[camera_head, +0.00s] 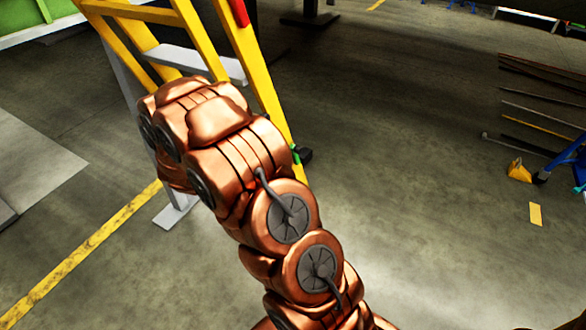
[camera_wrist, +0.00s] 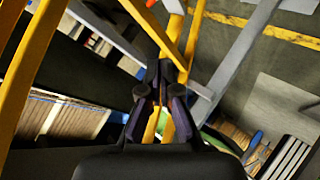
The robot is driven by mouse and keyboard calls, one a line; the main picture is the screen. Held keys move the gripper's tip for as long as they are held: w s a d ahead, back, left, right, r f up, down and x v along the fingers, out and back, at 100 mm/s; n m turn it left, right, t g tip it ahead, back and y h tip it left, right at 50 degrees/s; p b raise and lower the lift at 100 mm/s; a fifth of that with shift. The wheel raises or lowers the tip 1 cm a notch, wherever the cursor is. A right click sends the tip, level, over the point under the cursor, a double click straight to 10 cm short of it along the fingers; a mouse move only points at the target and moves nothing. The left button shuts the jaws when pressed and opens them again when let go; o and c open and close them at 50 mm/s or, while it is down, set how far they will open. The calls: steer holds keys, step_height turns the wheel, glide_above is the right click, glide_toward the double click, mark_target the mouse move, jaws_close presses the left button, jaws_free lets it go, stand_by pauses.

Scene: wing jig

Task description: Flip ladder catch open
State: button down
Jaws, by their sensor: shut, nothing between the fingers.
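The yellow ladder (camera_head: 212,40) stands at the top left of the head view, with a pale grey step (camera_head: 195,62) across it. A red part (camera_head: 240,12) sits on its right rail; I cannot tell whether it is the catch. In the wrist view, yellow ladder rails (camera_wrist: 150,22) run past my gripper (camera_wrist: 163,68), and a bit of red (camera_wrist: 150,3) shows at the top edge. My gripper's dark fingers are shut and empty, pointing toward the ladder bars; I cannot tell if they touch. In the head view my copper arm hides the gripper and part of the ladder.
The grey floor (camera_head: 420,200) right of the arm is open. A yellow line (camera_head: 85,255) crosses the floor at left. Long thin bars (camera_head: 540,110) lie at the right, near a blue frame (camera_head: 565,158) and a small yellow object (camera_head: 519,171).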

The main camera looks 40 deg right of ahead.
steer(key=s+d+f+g+h+b, duration=0.1)
steer(key=s+d+f+h+b, duration=0.4)
steer(key=d+f, duration=0.45)
steer(key=n+g+h+b, duration=0.2)
steer(key=n+h+b, duration=0.1)
steer(key=h+b, duration=0.3)
glide_toward(296, 152)
steer(key=f+b+x, duration=0.1)
steer(key=b+x, duration=0.3)
steer(key=x, duration=0.3)
steer(key=shift+d+r+b, duration=0.15)
steer(key=shift+r+b, duration=0.1)
steer(key=shift+b, duration=0.15)
steer(key=shift+s+r+p, duration=0.1)
steer(key=shift+r+p, duration=0.1)
steer(key=shift+p, duration=0.25)
